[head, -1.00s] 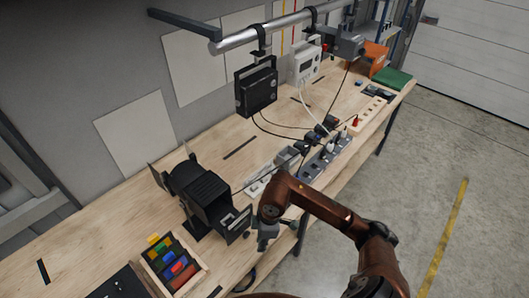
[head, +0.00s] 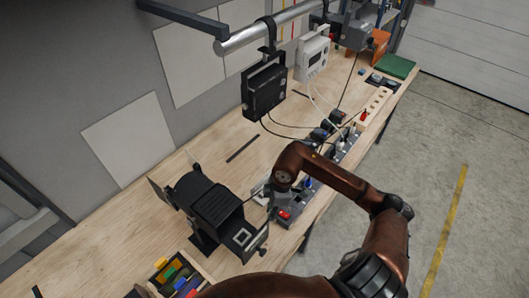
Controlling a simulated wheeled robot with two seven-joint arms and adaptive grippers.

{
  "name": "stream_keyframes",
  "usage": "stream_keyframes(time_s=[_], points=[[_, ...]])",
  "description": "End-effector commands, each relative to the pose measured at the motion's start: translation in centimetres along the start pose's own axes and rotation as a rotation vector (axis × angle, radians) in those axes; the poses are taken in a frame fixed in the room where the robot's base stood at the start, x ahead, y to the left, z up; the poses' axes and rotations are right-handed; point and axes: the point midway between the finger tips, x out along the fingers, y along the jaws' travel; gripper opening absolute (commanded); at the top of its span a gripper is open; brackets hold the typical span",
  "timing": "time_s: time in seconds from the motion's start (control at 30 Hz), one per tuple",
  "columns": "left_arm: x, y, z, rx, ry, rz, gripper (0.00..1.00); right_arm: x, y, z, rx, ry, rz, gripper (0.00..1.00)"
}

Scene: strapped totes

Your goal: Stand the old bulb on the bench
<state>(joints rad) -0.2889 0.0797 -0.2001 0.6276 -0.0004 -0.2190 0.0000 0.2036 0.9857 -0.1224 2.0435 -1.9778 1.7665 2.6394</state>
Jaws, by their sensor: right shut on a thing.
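My right gripper (head: 268,197) is at the end of the brown arm that comes in from the lower right. It is low over the bench (head: 120,235), just right of the black lamp housing (head: 212,205). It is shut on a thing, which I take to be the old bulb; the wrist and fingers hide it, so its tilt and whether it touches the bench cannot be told. The lamp housing has its flaps spread and its open front faces the lower right. My left gripper is not in view.
A power strip with a red switch (head: 285,214) lies beside and under my right gripper. Black plugs (head: 320,134) and cables lie behind it. A tray of coloured blocks (head: 176,275) is at the front. Bare wood is free behind the lamp housing.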

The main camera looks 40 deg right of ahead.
Motion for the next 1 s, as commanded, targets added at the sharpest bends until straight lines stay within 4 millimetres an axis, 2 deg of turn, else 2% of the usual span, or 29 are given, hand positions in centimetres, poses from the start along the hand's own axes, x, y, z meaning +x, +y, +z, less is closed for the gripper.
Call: stream_keyframes(time_s=[0.17,0.3,0.47,0.57,0.77,1.0], points=[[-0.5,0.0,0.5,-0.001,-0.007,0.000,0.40,2.5,-0.3,0.5,0.003,-0.001,-0.007,0.00],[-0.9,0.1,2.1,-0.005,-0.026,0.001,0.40,4.9,-0.2,0.7,0.001,-0.001,-0.004,0.00],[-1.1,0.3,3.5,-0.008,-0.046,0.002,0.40,6.2,-0.1,0.9,-0.001,0.000,-0.002,0.00],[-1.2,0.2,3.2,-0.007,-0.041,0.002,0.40,7.1,-0.2,1.1,0.002,-0.001,-0.004,0.00],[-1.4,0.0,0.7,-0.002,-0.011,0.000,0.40,9.7,-0.1,1.5,0.001,-0.001,-0.003,0.00],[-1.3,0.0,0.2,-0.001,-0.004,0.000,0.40,9.9,-0.1,1.6,-0.001,-0.001,-0.001,0.00]])
